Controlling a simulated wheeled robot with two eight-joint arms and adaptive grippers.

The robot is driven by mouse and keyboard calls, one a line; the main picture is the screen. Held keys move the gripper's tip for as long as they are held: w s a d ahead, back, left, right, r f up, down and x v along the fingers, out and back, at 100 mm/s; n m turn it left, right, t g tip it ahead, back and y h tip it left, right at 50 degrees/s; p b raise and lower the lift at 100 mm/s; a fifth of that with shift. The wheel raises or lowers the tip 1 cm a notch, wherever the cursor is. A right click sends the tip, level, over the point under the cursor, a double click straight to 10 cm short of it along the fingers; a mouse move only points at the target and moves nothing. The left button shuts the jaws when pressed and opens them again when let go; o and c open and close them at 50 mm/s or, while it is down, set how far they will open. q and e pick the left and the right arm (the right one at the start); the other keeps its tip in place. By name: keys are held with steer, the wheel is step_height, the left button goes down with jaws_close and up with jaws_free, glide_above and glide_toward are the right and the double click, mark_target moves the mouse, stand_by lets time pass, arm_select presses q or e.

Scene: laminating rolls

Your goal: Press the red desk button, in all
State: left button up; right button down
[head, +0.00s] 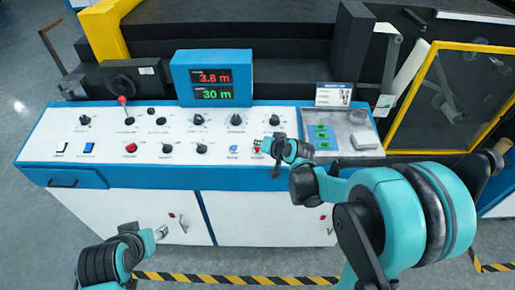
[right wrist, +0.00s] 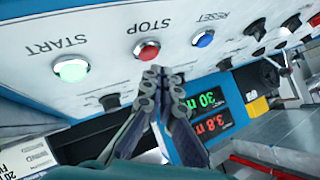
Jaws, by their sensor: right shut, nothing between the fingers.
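The red button (right wrist: 147,50) under the word STOP shows in the right wrist view, on the white sloped desk panel. In the head view a red button (head: 257,145) shows at the tip of my right gripper (head: 272,146). My right gripper (right wrist: 155,72) is shut and empty. Its fingertips lie right beside the red button in the wrist view; whether they touch it I cannot tell. My left gripper (head: 158,233) is low at the left in the head view, away from the desk; its fingers are too small to judge.
A green START button (right wrist: 72,70) and a blue RESET button (right wrist: 203,39) flank the red one. Another red button (head: 131,147) and a red-topped lever (head: 122,100) are farther left. Several black knobs, a display (head: 212,78) and a grey tray (head: 358,138) are nearby.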

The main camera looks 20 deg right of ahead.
steer(key=shift+f, duration=0.15)
steer(key=shift+f+b, duration=0.3)
steer(key=shift+b, duration=0.1)
steer(key=shift+w+f+b, duration=0.1)
steer(key=shift+f+b, duration=0.25)
steer(key=shift+b, duration=0.05)
stand_by(0.5)
steer(key=shift+r, duration=0.1)
steer(key=shift+r+p, duration=0.7)
steer(key=r+p, duration=0.2)
steer(key=s+r+p, duration=0.1)
steer(key=r+p, duration=0.1)
steer(key=r, duration=0.1)
steer(key=shift+a, duration=0.15)
stand_by(0.4)
